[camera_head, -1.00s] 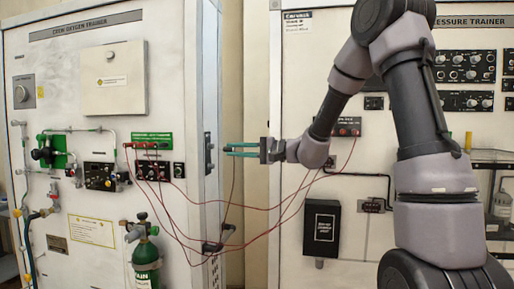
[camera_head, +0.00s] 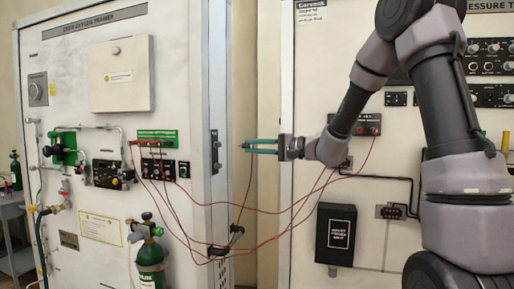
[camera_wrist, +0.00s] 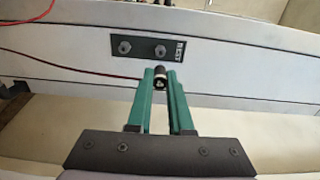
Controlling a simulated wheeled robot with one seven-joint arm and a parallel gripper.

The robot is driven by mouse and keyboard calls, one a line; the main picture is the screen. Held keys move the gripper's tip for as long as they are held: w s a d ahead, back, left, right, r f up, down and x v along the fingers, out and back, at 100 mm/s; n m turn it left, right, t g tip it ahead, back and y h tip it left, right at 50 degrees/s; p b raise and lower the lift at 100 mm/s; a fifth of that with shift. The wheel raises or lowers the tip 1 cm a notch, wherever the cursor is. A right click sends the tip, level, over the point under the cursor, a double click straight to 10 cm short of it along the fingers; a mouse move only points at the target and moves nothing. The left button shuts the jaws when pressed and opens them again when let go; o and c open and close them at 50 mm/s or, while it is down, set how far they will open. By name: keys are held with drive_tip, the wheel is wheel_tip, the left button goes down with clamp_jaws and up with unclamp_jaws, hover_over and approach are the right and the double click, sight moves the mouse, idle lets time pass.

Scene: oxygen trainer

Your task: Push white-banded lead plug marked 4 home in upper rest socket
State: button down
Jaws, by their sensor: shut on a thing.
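My gripper (camera_head: 246,147) has long teal fingers and points left at the edge post of the oxygen trainer. In the wrist view my gripper (camera_wrist: 160,82) is shut on a dark lead plug (camera_wrist: 160,84) with a white band marked 4. The plug's black end faces the black rest plate (camera_wrist: 143,45), apart from it. The plate has two round sockets, a left one (camera_wrist: 125,47) and a right one (camera_wrist: 159,51) beside the REST label; both look empty. In the head view the rest plate (camera_head: 214,150) stands upright on the post; a clear gap separates it from my fingertips.
Red leads (camera_head: 280,212) hang in loops between the oxygen trainer (camera_head: 100,200) and the panel on the right (camera_head: 300,190). A dark lead hangs below my fingers. A green cylinder (camera_head: 150,255) stands at the left panel.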

sight(243, 146)
drive_tip(key=shift+x, duration=2.45)
drive_tip(key=shift+x, duration=1.3)
drive_tip(key=c, duration=0.8)
unclamp_jaws()
drive_tip(key=shift+o, duration=0.3)
